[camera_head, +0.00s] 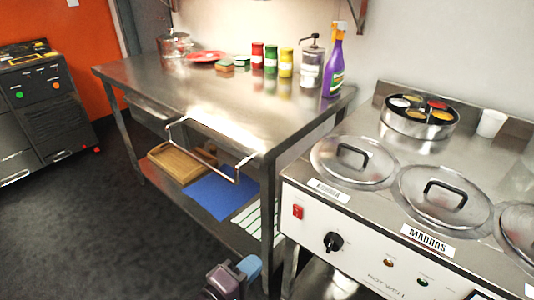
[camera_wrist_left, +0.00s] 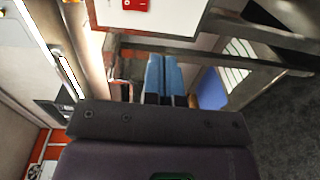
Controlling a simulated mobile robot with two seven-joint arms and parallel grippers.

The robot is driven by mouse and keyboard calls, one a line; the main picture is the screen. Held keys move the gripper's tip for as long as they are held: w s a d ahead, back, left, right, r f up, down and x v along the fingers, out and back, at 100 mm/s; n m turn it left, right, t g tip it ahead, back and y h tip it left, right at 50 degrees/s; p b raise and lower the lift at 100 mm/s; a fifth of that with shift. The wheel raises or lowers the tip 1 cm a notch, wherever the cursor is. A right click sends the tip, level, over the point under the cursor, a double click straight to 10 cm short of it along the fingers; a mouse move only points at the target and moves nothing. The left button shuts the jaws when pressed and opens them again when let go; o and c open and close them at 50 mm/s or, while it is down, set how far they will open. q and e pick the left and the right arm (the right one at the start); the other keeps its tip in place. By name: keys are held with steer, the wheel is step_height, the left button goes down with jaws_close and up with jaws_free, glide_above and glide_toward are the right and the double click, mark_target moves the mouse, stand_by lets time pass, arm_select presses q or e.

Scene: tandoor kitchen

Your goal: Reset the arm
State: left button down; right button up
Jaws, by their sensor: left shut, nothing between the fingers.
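My left gripper (camera_head: 248,266) shows at the bottom middle of the head view, low in front of the steel table and beside the white-fronted warmer. Its blue fingers also show in the left wrist view (camera_wrist_left: 162,76), pressed side by side, shut with nothing between them. It touches nothing that I can see. Most of my left arm is outside the head view. My right gripper is in neither view.
The steel table (camera_head: 215,95) holds jars, a purple spray bottle (camera_head: 334,65) and a red plate (camera_head: 206,57). Its lower shelf has a wooden tray (camera_head: 172,163) and a blue board (camera_head: 218,192). The warmer (camera_head: 365,235) stands close on the right. Dark floor (camera_head: 90,230) lies open at left.

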arm_select(q)
steer(key=s+a+f+m+y+p, duration=0.1)
steer(key=s+a+m+y+p, duration=0.4)
steer(key=a+m, duration=0.7)
steer(key=s+a+f+g+y+p, duration=0.1)
steer(key=s+a, duration=0.3)
steer(key=s, duration=0.4)
steer(key=s+a+f+g+y+p, duration=0.1)
steer(key=s+a+f+g+y, duration=0.1)
steer(key=s, duration=0.6)
steer(key=a+f+y, duration=0.1)
steer(key=a+y, duration=0.1)
steer(key=a, duration=0.1)
steer(key=shift+a+f, duration=0.3)
steer(key=shift+f, duration=0.05)
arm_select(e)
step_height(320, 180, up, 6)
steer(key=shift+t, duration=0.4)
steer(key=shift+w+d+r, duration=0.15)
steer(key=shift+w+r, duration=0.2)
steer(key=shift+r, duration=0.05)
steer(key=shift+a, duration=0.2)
